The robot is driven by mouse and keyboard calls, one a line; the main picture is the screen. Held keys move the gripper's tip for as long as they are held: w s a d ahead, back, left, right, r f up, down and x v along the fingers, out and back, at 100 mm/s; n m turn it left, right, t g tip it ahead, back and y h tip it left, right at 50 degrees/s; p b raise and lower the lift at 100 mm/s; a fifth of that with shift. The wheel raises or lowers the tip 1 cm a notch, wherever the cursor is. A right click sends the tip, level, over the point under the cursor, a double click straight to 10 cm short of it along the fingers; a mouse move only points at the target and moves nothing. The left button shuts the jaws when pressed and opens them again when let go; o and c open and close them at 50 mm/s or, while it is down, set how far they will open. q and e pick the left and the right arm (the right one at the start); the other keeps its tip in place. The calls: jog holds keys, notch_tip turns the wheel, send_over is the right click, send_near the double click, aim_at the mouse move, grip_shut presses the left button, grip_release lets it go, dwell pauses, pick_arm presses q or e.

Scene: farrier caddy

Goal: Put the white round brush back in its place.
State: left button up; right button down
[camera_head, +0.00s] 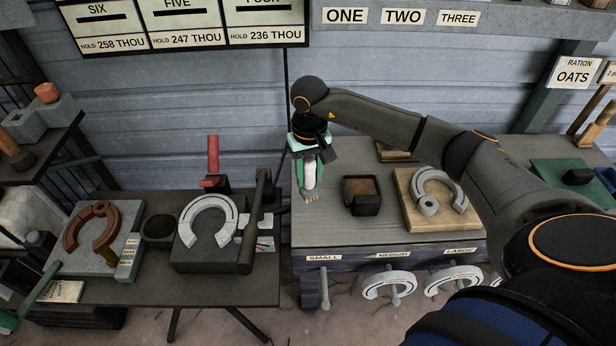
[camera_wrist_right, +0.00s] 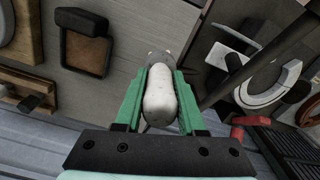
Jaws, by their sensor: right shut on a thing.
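The white round brush (camera_head: 310,178) is in my right gripper (camera_head: 309,184), which is shut on it. It hangs over the left part of the grey wooden bench (camera_head: 335,222), pointing down, above the SMALL label. In the right wrist view, the brush's pale rounded body (camera_wrist_right: 161,100) lies between the two green fingers, with its bristle end partly hidden. I cannot tell whether its tip touches the bench. Green parts at the lower left edge of the head view may be my left gripper (camera_head: 25,308); its state is unclear.
A black open box (camera_head: 361,206) with brown filling stands right of the brush. A wooden board (camera_head: 410,212) with a horseshoe lies further right. On the left table are a dark block with a horseshoe (camera_head: 206,262), a dark upright bar (camera_head: 256,215) and a red-handled tool (camera_head: 213,155).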

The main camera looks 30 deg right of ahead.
aim_at(309, 192)
pick_arm(q)
jog(key=shift+f, duration=0.1)
dwell(0.3)
pick_arm(e)
jog(key=shift+f+b, duration=0.15)
jog(key=shift+b, duration=0.2)
jog(key=shift+f+b, duration=0.6)
jog(key=shift+f, duration=0.1)
notch_tip(309, 192, down, 4)
jog(key=b, duration=0.3)
jog(key=shift+r, duration=0.2)
jog(key=shift+f+b, duration=0.35)
pick_arm(q)
jog(key=shift+h, duration=0.4)
jog(key=f, duration=0.1)
jog(key=w+d+f, duration=0.1)
jog(key=d+f, duration=0.1)
jog(key=shift+w+d, duration=0.1)
jog(key=shift+w, duration=0.15)
jog(key=shift+f, duration=0.15)
jog(key=shift+s+f, duration=0.2)
jog(key=shift+f, duration=0.15)
pick_arm(e)
jog(key=shift+f, duration=0.25)
